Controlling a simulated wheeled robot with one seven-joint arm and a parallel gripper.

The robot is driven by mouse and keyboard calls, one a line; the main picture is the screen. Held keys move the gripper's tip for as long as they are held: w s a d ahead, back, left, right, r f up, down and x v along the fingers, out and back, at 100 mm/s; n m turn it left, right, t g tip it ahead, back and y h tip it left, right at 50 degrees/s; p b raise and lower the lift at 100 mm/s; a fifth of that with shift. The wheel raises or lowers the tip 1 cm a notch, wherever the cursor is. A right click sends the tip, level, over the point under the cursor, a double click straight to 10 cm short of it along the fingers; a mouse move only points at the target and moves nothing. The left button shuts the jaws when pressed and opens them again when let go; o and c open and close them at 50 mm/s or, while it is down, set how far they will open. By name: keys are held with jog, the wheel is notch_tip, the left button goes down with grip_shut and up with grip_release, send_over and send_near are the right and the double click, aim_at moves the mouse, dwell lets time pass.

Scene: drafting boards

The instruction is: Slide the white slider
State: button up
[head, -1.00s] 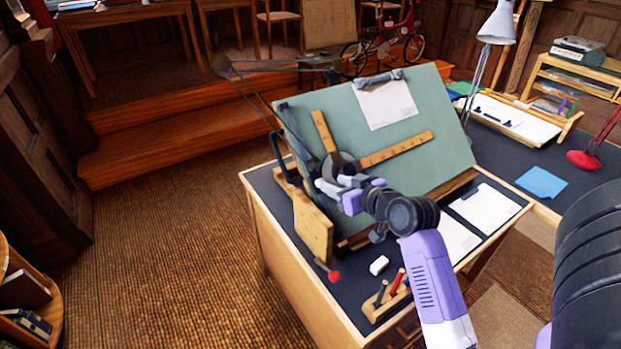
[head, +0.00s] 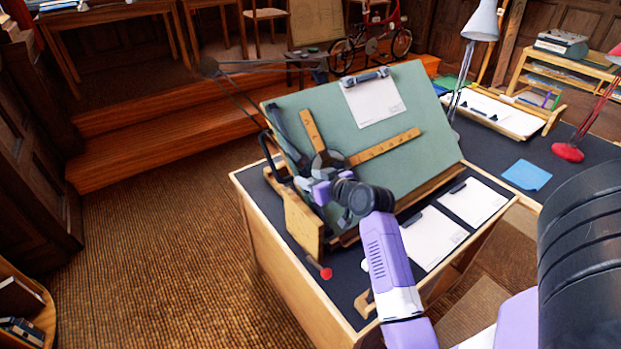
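A tilted green drafting board (head: 400,115) stands on the desk. A drafting head (head: 326,160) with two wooden rulers (head: 385,147) lies against it. My gripper (head: 308,188) is at the board's lower left, just below the drafting head and close to it. Its fingers are small and blend with the grey parts there, so I cannot tell whether they are open or touching anything. I cannot make out a white slider; my gripper and arm cover part of this area.
A wooden side support (head: 303,218) and a red knob (head: 326,274) are at the board's lower left. White sheets (head: 433,238) lie on the dark desktop. A blue paper (head: 526,175) and red lamp (head: 567,152) are at right. Open floor lies left.

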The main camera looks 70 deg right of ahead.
grip_shut()
jog(key=shift+s, duration=0.1)
dwell(1.2)
